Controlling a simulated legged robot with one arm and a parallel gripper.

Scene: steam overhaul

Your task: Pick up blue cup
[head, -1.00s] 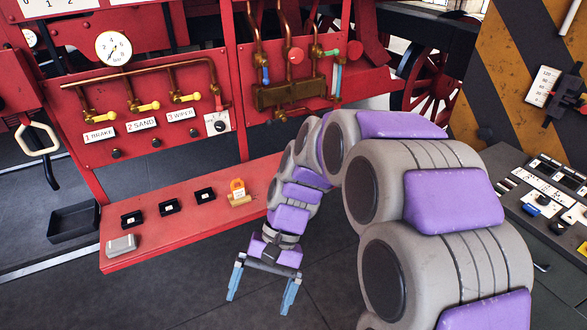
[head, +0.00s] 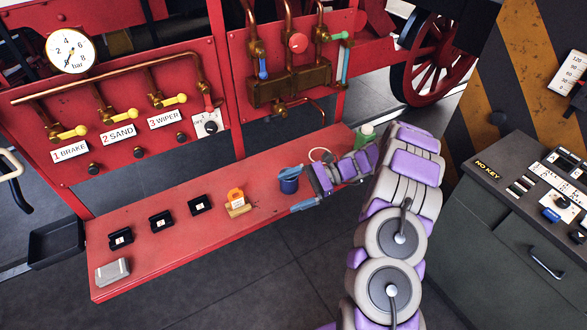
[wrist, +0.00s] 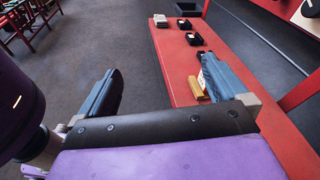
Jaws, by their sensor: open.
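An orange-tagged block (head: 237,203), several small black boxes (head: 161,221) and a grey block (head: 112,271) lie along the bench to the left. A green-and-white item (head: 366,135) stands behind my arm. The red valve panel (head: 130,150) rises behind; a dark cabinet (head: 500,225) stands right.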

